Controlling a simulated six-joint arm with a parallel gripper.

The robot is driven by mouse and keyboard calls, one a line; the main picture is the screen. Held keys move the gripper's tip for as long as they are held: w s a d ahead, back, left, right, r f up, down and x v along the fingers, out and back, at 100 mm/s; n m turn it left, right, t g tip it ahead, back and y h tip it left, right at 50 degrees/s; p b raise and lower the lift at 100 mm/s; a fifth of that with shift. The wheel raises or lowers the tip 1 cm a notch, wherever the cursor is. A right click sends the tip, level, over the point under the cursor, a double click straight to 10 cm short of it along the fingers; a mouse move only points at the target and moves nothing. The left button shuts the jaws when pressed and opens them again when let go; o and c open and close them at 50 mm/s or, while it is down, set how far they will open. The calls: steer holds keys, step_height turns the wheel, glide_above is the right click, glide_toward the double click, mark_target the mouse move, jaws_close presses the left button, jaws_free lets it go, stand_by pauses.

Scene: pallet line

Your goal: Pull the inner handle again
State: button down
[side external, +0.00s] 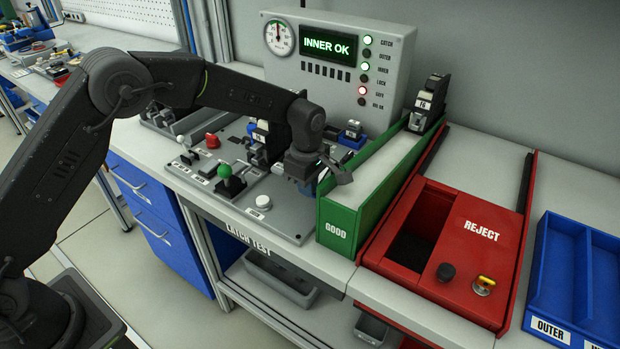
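The test fixture (285,218), labelled LATCH TEST, lies on the bench. A dark latch unit with a white tag (261,133) stands in it, to the left of my wrist. I cannot make out an inner handle; my wrist and gripper hide part of the fixture. My gripper (335,180) is low at the fixture's right side, by the green GOOD chute. Whether its fingers are apart or closed on something is unclear. The display (328,46) reads INNER OK. The green lamps beside CATCH and INNER are lit, and a reddish lamp lower down is lit.
The green GOOD chute (337,222) stands close right of my gripper, with a dark latch unit (428,103) at its far end. Further right are the red REJECT box (482,254) and a blue OUTER bin (548,300). A green-knobbed lever (225,172) stands at the fixture's front left.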

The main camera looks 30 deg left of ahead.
steer(key=s+r, duration=0.5)
steer(key=r, duration=0.7)
steer(key=shift+r, duration=0.15)
steer(key=s+a+r+m+t, duration=0.2)
steer(key=s+a+r+m, duration=0.2)
steer(key=s+r, duration=0.25)
steer(key=s+a+m+t, duration=0.1)
steer(key=s+a+m, duration=0.2)
steer(key=s+m, duration=0.4)
steer(key=s+a+r+m+t, duration=0.1)
steer(key=s+a+m, duration=0.3)
steer(key=s, duration=0.9)
steer(key=m+t, duration=0.1)
steer(key=m, duration=0.2)
steer(key=shift+r+t, duration=0.15)
steer(key=shift+t, duration=0.15)
